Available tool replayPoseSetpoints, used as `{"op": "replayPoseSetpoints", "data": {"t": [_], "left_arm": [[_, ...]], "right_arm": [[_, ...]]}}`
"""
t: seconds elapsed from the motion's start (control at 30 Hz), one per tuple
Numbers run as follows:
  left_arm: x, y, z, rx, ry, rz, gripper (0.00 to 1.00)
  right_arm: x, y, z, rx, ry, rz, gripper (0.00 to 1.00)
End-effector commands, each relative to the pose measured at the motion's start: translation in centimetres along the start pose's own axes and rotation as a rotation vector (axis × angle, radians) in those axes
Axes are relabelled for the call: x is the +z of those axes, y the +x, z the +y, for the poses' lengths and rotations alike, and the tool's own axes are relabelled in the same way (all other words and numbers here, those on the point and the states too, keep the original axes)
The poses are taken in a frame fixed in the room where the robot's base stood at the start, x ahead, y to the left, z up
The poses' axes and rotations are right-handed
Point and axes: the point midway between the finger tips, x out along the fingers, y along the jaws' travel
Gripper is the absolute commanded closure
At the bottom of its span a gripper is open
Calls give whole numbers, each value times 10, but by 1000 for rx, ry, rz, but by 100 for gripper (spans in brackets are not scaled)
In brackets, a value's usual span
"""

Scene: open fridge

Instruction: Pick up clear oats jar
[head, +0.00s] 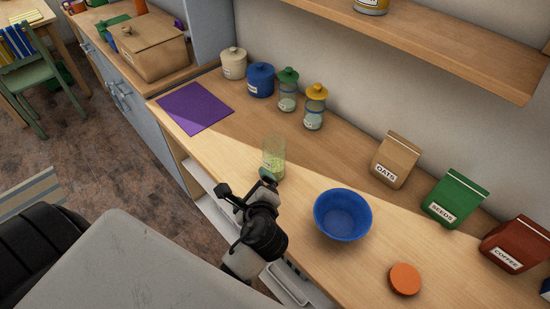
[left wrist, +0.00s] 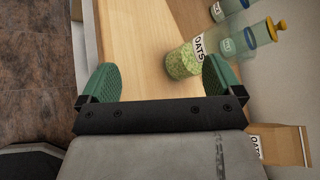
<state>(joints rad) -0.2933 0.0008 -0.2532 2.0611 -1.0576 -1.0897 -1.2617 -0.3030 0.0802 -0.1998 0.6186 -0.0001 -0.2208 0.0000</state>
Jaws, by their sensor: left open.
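The clear oats jar (head: 274,155) stands upright on the wooden counter, with green-yellow oats inside. In the left wrist view the jar (left wrist: 185,60) shows its OATS label and lies just beyond the fingers, nearer the right one. My left gripper (head: 250,188) is open and empty in front of the jar, partly overlapping its base in the head view. Its two green finger pads (left wrist: 160,82) are spread wide in the left wrist view. I cannot tell if a finger touches the jar. My right gripper is not in view.
A blue bowl (head: 342,216) and an orange lid (head: 405,279) stand to the right. Jars with green (head: 288,90) and yellow lids (head: 314,107) stand behind. A brown OATS bag (head: 395,160) is near the wall. A purple mat (head: 194,108) lies left. A shelf (head: 440,45) overhangs the counter.

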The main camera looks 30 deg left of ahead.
Motion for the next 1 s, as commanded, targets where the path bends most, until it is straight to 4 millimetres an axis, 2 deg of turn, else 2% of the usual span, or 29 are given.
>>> {"op": "replayPoseSetpoints", "data": {"t": [0.1, 0.2, 0.37, 0.47, 0.87, 1.0], "left_arm": [[-2, 2, -36, -124, 330, -126, 6], [-4, 0, -60, -193, 566, -227, 6], [-7, -3, -80, -239, 771, -323, 6], [-13, -1, -79, -246, 810, -340, 6], [-60, 28, -30, -245, 809, -339, 6], [-56, 37, -35, -246, 804, -340, 6]], "right_arm": [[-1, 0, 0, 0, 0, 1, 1], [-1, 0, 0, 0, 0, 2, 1], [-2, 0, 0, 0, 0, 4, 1], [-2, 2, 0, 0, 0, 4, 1], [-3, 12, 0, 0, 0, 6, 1], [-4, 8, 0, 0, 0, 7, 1]]}}
